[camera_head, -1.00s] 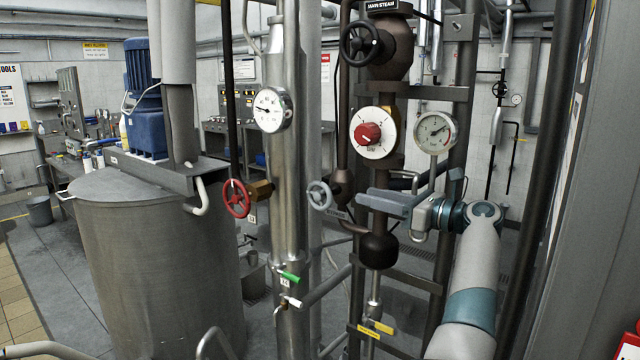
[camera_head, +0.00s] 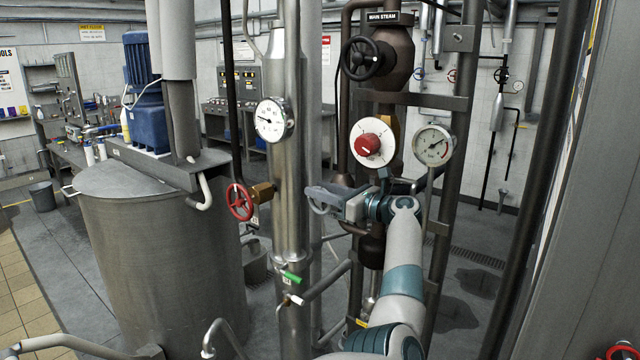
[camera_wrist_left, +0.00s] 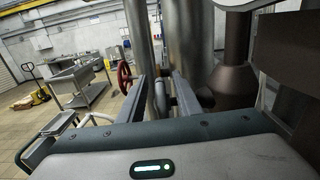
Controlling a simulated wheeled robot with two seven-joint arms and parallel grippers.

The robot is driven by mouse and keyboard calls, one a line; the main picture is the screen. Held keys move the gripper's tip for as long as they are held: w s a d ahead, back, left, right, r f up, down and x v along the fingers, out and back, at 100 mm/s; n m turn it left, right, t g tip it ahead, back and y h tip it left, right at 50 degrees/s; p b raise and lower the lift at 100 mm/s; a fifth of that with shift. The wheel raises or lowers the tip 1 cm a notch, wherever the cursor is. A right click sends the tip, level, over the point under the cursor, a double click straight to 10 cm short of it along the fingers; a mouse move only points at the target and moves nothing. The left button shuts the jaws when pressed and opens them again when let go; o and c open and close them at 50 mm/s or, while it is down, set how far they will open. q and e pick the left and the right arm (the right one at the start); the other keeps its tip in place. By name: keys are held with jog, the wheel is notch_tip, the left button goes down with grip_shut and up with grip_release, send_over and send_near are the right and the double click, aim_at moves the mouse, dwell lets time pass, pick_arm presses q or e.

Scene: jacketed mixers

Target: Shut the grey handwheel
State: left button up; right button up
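The small grey handwheel (camera_head: 317,208) is on the pipework right of the tall steel pipe; my gripper partly hides it in the head view. My left gripper (camera_head: 322,193) is at the wheel, its fingers pointing left across it. In the left wrist view the grey handwheel (camera_wrist_left: 160,96) shows nearly edge-on between the two spread fingers (camera_wrist_left: 158,92). A gap seems to show on each side of it, so the gripper looks open. I cannot tell whether either finger touches the rim. My right gripper is in neither view.
A red handwheel (camera_head: 239,201) on a brass valve is close by on the left. A black handwheel (camera_head: 361,58), a red knob (camera_head: 367,144) and a gauge (camera_head: 432,145) are above and right. The steel pipe (camera_head: 290,160) stands just beyond the fingertips. A mixer tank (camera_head: 155,260) is at left.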

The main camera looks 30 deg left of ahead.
pick_arm(q)
jog(key=shift+a, duration=0.3)
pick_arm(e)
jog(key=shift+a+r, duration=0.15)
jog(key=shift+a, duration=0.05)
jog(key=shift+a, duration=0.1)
pick_arm(q)
grip_shut()
